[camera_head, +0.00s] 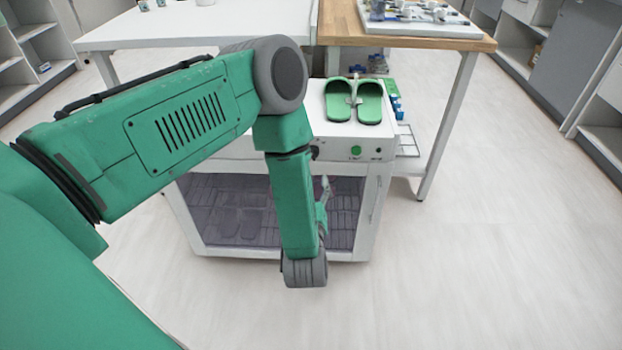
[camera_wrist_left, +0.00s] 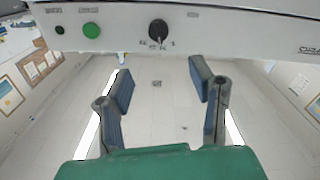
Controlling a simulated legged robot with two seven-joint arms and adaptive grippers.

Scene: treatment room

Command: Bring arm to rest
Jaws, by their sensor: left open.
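My left arm (camera_head: 180,125) comes in from the left and bends down in front of a white cabinet (camera_head: 375,190). My left gripper is mostly hidden behind the forearm in the head view; a small part shows beside it. In the left wrist view the left gripper (camera_wrist_left: 162,82) is open, its two blue-padded fingers apart with nothing between them. The cabinet's control panel (camera_wrist_left: 210,28), with a black knob (camera_wrist_left: 158,30) and a green button (camera_wrist_left: 91,30), spans the top of that view, beyond the fingers. My right gripper is not in view.
Green slippers (camera_head: 340,105) lie on the cabinet top. The cabinet's see-through door (camera_head: 225,195) appears closed, with slipper shapes behind it. A white table (camera_head: 120,32) and a wooden-topped table (camera_head: 350,35) stand behind. The floor (camera_head: 480,240) at right is clear.

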